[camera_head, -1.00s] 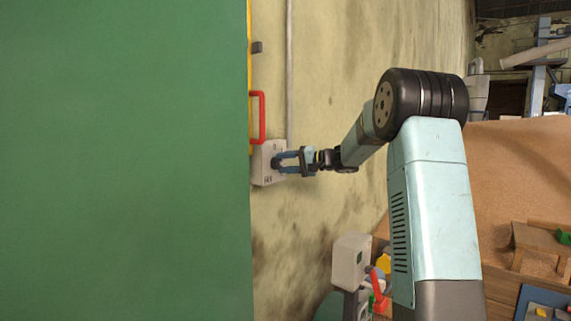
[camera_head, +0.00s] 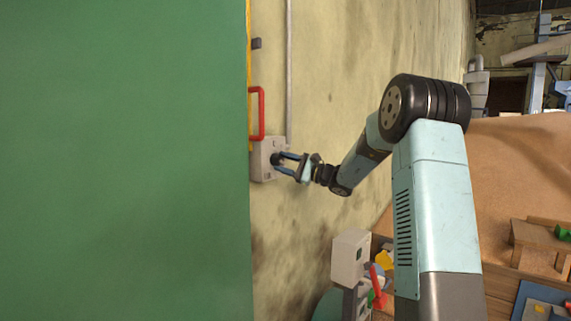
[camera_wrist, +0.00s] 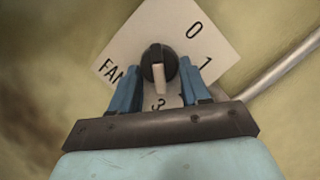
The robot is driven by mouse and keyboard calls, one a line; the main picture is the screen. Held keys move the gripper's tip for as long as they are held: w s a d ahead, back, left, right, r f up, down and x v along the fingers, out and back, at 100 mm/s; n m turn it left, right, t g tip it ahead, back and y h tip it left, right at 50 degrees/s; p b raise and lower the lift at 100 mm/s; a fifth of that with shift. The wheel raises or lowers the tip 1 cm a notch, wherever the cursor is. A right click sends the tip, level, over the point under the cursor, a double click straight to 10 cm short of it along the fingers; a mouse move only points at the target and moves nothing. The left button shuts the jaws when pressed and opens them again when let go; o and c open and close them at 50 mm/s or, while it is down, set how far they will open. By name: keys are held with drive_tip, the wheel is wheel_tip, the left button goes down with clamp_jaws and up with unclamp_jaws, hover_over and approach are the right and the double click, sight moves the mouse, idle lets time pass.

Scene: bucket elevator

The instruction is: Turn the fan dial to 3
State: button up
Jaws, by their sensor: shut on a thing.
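The fan dial is a dark round knob (camera_wrist: 158,64) with a white pointer, on a light plate (camera_wrist: 135,50) marked FAN, 0, 1 and a partly covered figure that looks like 3. In the wrist view the pointer aims down at that figure. My gripper (camera_wrist: 158,82) has a blue finger on each side of the knob and is shut on it. In the head view the dial's box (camera_head: 262,160) is on the wall beside the green panel, and my gripper (camera_head: 279,163) reaches it from the right. Any mark behind the right finger is hidden.
A red handle (camera_head: 260,113) stands out just above the dial box. A grey pipe (camera_head: 289,70) runs up the wall from near it. The green panel (camera_head: 120,160) fills the left. A grey box (camera_head: 350,258) and the red lever (camera_head: 377,285) stand lower right.

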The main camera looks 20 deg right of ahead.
drive_tip(key=shift+f+m+t, duration=0.25)
drive_tip(key=shift+m+t, duration=0.35)
drive_tip(key=shift+m, duration=0.7)
drive_tip(key=shift+a, duration=0.1)
drive_tip(key=o, duration=1)
drive_tip(key=shift+r, duration=0.1)
drive_tip(key=shift+o, duration=0.2)
drive_tip(key=v, duration=1.3)
drive_tip(key=shift+s+d, duration=0.2)
drive_tip(key=shift+d, duration=0.1)
